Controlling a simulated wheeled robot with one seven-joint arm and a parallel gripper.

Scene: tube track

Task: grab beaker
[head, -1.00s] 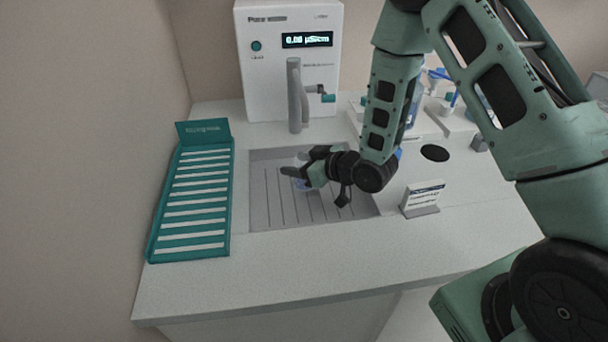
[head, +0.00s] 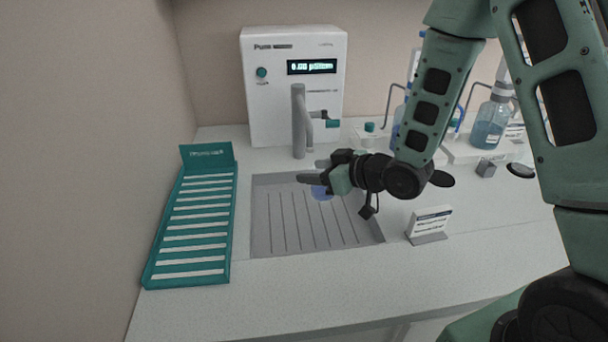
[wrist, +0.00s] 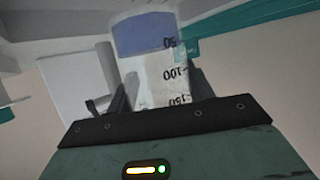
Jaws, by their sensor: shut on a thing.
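The beaker is a clear vessel with a blue band and black graduation marks; it shows in the wrist view (wrist: 150,62), between my gripper's fingers (wrist: 150,92). In the head view my gripper (head: 312,174) is over the back part of the grey ribbed sink tray (head: 285,240), just in front of the tap. My gripper is shut on the beaker. In the head view only a small bluish part of the beaker (head: 321,193) shows below the fingers; the rest is hidden by my gripper.
A white machine with a lit display (head: 294,90) and a grey tap (head: 299,120) stands behind. A teal slotted rack (head: 190,225) lies left. A small sign (head: 429,222) stands right of the tray, with blue-liquid bottles (head: 489,125) behind. The front counter is clear.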

